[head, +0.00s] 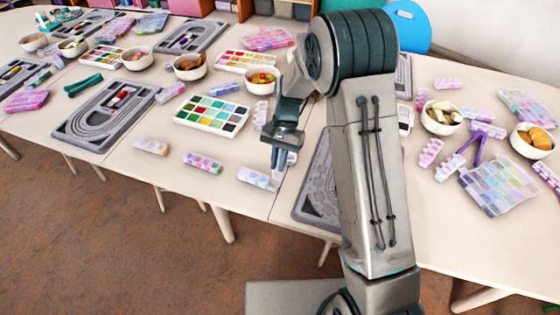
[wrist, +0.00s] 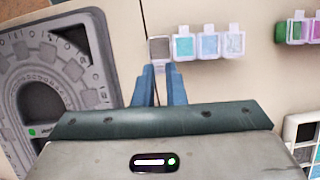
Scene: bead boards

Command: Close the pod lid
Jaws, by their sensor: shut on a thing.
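A short bead pod strip (wrist: 209,46) with several compartments lies on the table just beyond my fingertips in the wrist view. Its compartments show brown-grey, cyan, pale blue and grey. In the head view the strip (head: 257,178) lies near the table's front edge, just left of and below my gripper (head: 279,158). In the wrist view my gripper (wrist: 160,70) is at the near edge of the leftmost, brown-grey compartment (wrist: 160,49). The fingers are close together, shut on what looks like that pod's lid, mostly hidden between them. The lid's exact angle cannot be told.
A grey bead board (wrist: 88,82) lies left of my gripper in the wrist view. Another pod strip (wrist: 298,28) is to the right. In the head view a paint-like bead tray (head: 212,116) and pod strips (head: 203,162) lie to the left.

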